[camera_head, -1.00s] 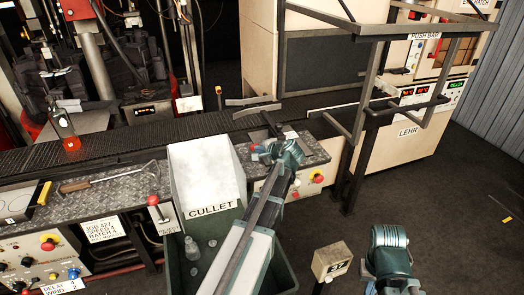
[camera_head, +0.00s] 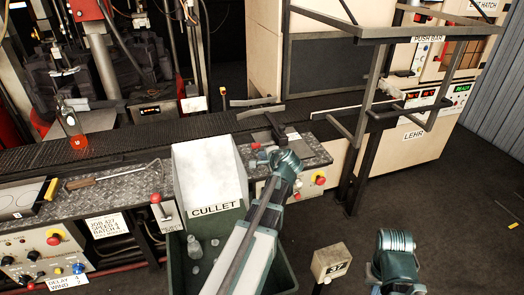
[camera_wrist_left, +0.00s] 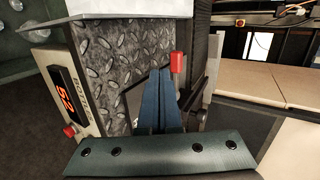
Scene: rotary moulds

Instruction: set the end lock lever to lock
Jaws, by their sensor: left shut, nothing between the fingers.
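A lever with a red knob (camera_wrist_left: 177,62) stands just right of my left fingertips in the left wrist view. No lock label is readable on it, and its lower part is partly hidden. My left gripper (camera_wrist_left: 161,73) is shut, with its two blue fingers together and nothing held. The fingertips are close to the knob; I cannot tell whether they touch the lever. In the head view my left wrist hides most of this spot at the conveyor's side plate. Another red-knobbed lever (camera_head: 156,198) stands left of the cullet chute.
The cullet chute (camera_head: 203,165) and its bin are beside my left arm. A conveyor (camera_head: 120,150) runs behind, carrying a glowing bottle (camera_head: 76,142). A red button (camera_head: 320,180) is right of my wrist. The lehr (camera_head: 405,152) and its metal frame stand right.

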